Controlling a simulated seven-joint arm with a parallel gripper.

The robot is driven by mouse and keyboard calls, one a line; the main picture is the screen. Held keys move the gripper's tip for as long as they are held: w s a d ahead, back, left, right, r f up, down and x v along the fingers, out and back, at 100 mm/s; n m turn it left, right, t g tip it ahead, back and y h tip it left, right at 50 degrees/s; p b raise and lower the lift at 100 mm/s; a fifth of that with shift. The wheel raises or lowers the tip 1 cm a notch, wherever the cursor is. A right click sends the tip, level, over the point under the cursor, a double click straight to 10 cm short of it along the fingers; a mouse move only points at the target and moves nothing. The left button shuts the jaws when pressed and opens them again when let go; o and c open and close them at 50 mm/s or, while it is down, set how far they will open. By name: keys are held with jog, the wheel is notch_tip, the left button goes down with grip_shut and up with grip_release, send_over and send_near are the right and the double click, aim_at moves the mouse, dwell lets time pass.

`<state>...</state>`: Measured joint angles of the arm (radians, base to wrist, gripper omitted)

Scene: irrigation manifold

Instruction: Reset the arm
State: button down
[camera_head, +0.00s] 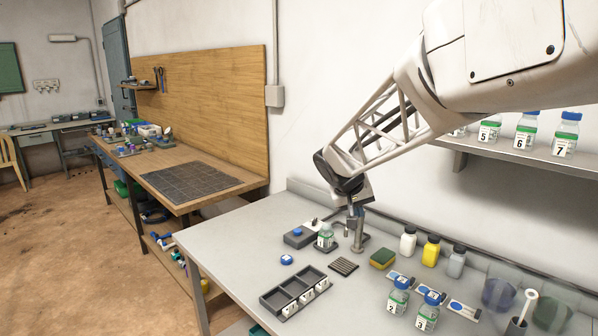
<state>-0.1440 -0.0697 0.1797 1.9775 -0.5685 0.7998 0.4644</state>
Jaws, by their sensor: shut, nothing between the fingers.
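My arm comes in from the upper right and reaches down over the grey table. My gripper (352,213) is small in this view; it is shut and empty, pointing down above the back part of the table. A metal post (358,238) stands just below and beside it; whether they touch I cannot tell. A clear bottle with a green label (325,238) stands uncapped-looking to the left of the post. A dark grey device with a blue knob (298,236) lies left of that bottle.
A compartment tray (275,299), a blue cap (287,260), a sponge (383,259), bottles 2 (397,300) and 3 (428,316), and white (408,245), yellow (431,252) and grey (456,262) bottles stand around. A wall shelf (510,153) holds numbered bottles.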

jog(key=s+d+f+g+y, duration=0.1)
jog(key=s+y, duration=0.1)
jog(key=s, duration=1.7)
jog(key=s+d+f+y, duration=0.1)
jog(key=s+d+f, duration=0.1)
jog(key=s, duration=1.8)
jog(key=shift+d+f+m+g+y, duration=0.2)
jog(key=shift+m+g+y, duration=0.1)
jog(key=shift+g+y, duration=0.1)
jog(key=c, duration=1.8)
grip_release()
jog(key=shift+r, duration=0.1)
